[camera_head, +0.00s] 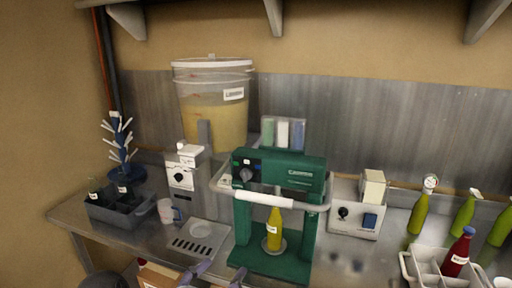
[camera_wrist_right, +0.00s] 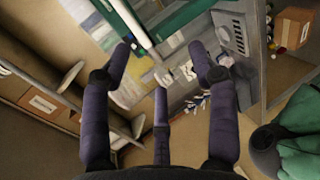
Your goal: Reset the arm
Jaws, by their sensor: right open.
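My right gripper (camera_wrist_right: 162,62) is open in the right wrist view, its dark purple fingers spread apart with nothing between them. In the head view, purple fingertips (camera_head: 210,276) show at the bottom edge, in front of the bench and left of the green press (camera_head: 278,262). They appear to be my right gripper's. The rest of that arm is out of the head view. My left gripper does not show clearly in either view. The green frame and white bar of the press appear at the top of the right wrist view, beyond the fingers.
A yellow bottle (camera_head: 274,230) stands in the press. A large bucket of yellow liquid (camera_head: 213,110) stands behind. A grey bottle crate (camera_head: 118,211) is at left. A white crate (camera_head: 438,280) with a red bottle (camera_head: 458,252) and green bottles (camera_head: 419,213) are at right.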

